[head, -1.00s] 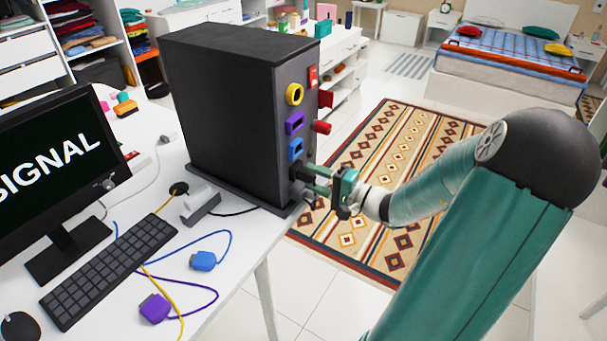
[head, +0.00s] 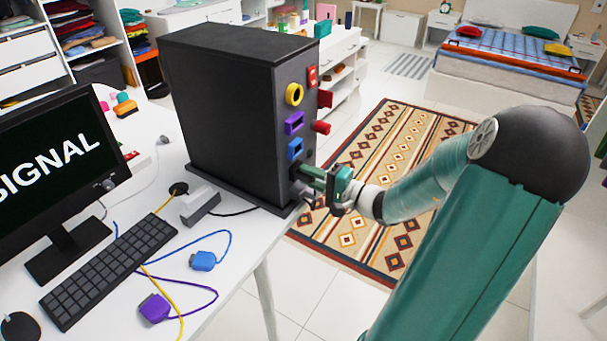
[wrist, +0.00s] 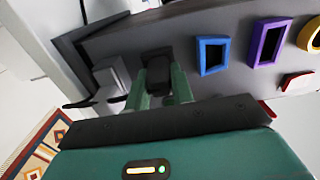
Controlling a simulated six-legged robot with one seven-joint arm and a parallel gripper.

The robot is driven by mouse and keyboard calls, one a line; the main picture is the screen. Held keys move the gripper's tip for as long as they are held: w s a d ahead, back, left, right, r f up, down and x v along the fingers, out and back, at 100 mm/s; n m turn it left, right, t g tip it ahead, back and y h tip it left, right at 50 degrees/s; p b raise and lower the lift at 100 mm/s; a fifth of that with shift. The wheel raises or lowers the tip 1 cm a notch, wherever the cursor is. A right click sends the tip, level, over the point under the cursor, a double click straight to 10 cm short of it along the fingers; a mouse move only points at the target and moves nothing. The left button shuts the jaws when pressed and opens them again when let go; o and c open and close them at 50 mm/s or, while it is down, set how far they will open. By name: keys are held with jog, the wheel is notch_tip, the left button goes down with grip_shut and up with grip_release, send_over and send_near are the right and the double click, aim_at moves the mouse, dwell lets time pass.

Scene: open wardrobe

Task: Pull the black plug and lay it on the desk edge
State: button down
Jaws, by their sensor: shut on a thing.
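In the head view the plug (head: 296,172) is small and dark, largely covered by my fingers. My gripper (head: 308,174) reaches in from the right, its green fingers on either side of the plug. The wrist view shows the gripper (wrist: 160,88) shut on the plug, which still meets the tower's panel. The white desk (head: 225,240) carries the tower; its front edge runs just below it.
A blue plug (head: 203,261) and a purple plug (head: 155,308) lie loose on the desk near the keyboard (head: 110,270). A monitor (head: 60,165) stands at left. A red knob (head: 321,127) sticks out above my gripper.

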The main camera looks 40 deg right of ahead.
jog(key=shift+v, duration=1.35)
dwell(1.1)
jog(key=shift+v, duration=1.9)
